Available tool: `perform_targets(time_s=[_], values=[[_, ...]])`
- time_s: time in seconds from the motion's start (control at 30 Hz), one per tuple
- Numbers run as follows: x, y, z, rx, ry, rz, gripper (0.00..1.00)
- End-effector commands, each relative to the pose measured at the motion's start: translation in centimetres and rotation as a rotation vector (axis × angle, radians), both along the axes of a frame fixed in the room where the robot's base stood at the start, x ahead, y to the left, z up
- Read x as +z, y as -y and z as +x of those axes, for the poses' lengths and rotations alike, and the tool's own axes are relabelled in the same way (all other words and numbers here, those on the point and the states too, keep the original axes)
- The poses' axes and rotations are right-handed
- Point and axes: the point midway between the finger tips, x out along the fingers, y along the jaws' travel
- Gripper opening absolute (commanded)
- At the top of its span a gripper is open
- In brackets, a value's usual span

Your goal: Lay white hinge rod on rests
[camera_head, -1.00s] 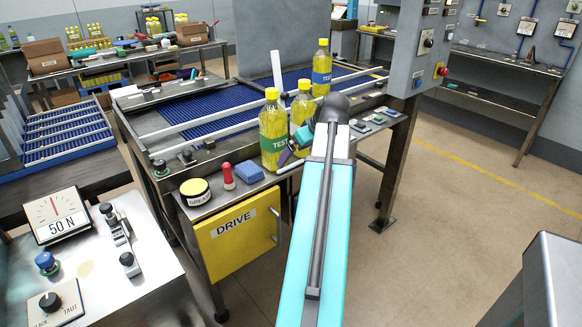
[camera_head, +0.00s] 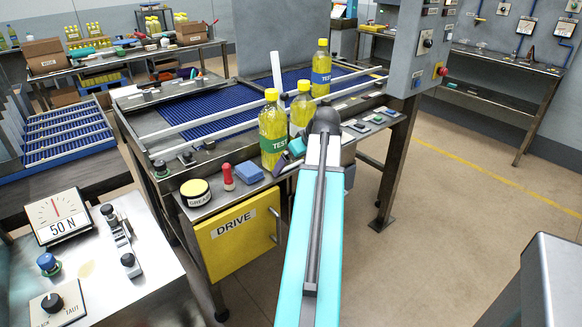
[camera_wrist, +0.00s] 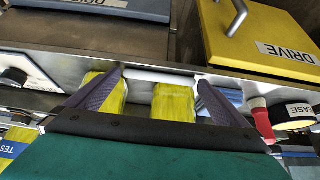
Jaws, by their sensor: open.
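The white hinge rod (camera_wrist: 160,76) shows in the wrist view, lying crosswise along the front edge of the bench in front of two yellow bottles. My gripper (camera_wrist: 161,80) is open, with one dark finger near each end of the rod. I cannot tell whether either finger touches it. In the head view my gripper (camera_head: 284,165) is low at the bench's front edge beside the bottles, partly hidden by my arm. The rests cannot be made out clearly in either view.
Yellow bottles (camera_head: 272,130) stand close behind my gripper. The yellow DRIVE box (camera_head: 236,238) is below. A grey control panel (camera_head: 425,45) stands at right.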

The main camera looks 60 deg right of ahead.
Motion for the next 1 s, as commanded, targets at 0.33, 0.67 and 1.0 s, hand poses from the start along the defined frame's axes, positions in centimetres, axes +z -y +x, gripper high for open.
perform_targets(time_s=[0.33, 0.67, 1.0], values=[[-0.03, -0.02, 0.04, 0.0, 0.0, 0.0, 1.0], [-0.03, -0.04, 0.06, 0.001, 0.0, 0.001, 0.76], [0.04, -0.05, 0.09, 0.001, 0.0, 0.0, 0.68]])
